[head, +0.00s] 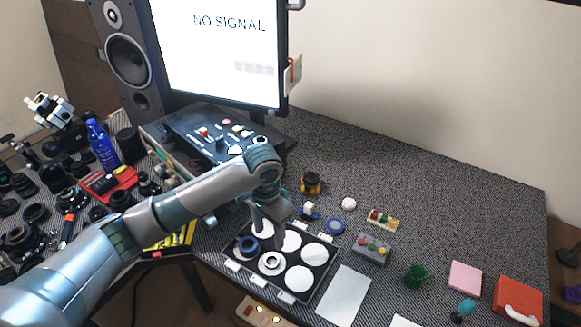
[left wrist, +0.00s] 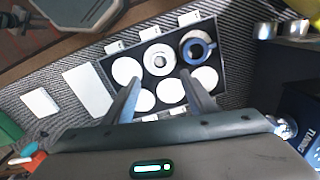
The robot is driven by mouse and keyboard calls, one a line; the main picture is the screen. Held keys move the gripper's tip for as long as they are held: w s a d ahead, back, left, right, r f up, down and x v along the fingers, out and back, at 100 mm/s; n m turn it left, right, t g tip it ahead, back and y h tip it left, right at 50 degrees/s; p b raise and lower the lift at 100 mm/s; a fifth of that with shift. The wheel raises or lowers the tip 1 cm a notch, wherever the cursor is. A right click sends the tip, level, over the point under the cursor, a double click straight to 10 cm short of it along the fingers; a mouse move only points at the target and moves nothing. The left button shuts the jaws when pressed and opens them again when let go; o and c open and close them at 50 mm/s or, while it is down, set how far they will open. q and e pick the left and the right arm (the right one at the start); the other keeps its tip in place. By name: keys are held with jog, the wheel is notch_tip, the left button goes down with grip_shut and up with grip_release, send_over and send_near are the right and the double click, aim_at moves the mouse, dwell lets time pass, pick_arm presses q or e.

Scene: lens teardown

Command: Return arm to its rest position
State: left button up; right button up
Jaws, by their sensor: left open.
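My left arm reaches in from the left in the head view, and its gripper (head: 268,222) hangs over the black tray (head: 318,285). In the left wrist view the two fingers (left wrist: 160,100) are spread apart with nothing between them. The tray (left wrist: 222,62) has several round white pads. My right gripper is not in view.
A monitor (head: 225,50) and a control panel (head: 215,132) stand behind the arm. Lens parts and a blue bottle (head: 101,143) crowd the left. A green cup (head: 415,275), a pink pad (head: 465,278) and a red box (head: 518,300) stand at right. The table's back right is clear.

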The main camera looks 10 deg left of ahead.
pick_arm(q)
jog(key=shift+s, duration=0.1)
